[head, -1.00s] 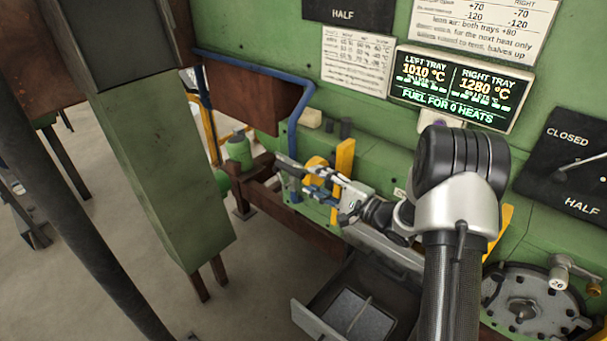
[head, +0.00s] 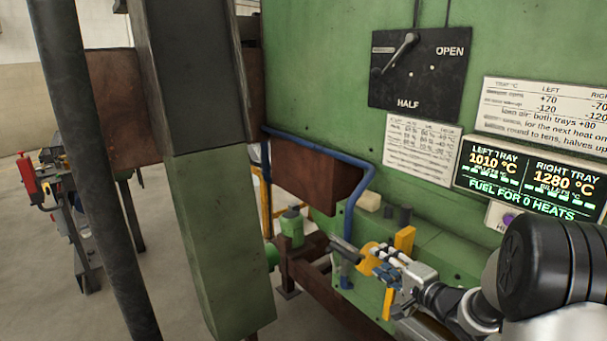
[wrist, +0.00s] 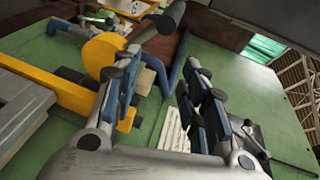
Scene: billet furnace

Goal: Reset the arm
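My gripper (head: 378,262) is in front of the green furnace wall, close to a yellow upright bar (head: 404,240) and a yellow round part (head: 370,250). In the wrist view my gripper (wrist: 163,68) has its two blue-padded fingers apart, with nothing held between them. A dark cylindrical handle end (wrist: 171,16) shows beyond the left fingertip; I cannot tell if they touch. My arm reaches in from the lower right of the head view.
A blue pipe (head: 352,205) runs down the wall near my gripper. The display (head: 527,182) reads left tray 1010 °C, right tray 1280 °C, fuel for 0 heats. A lever plate (head: 418,68) is above.

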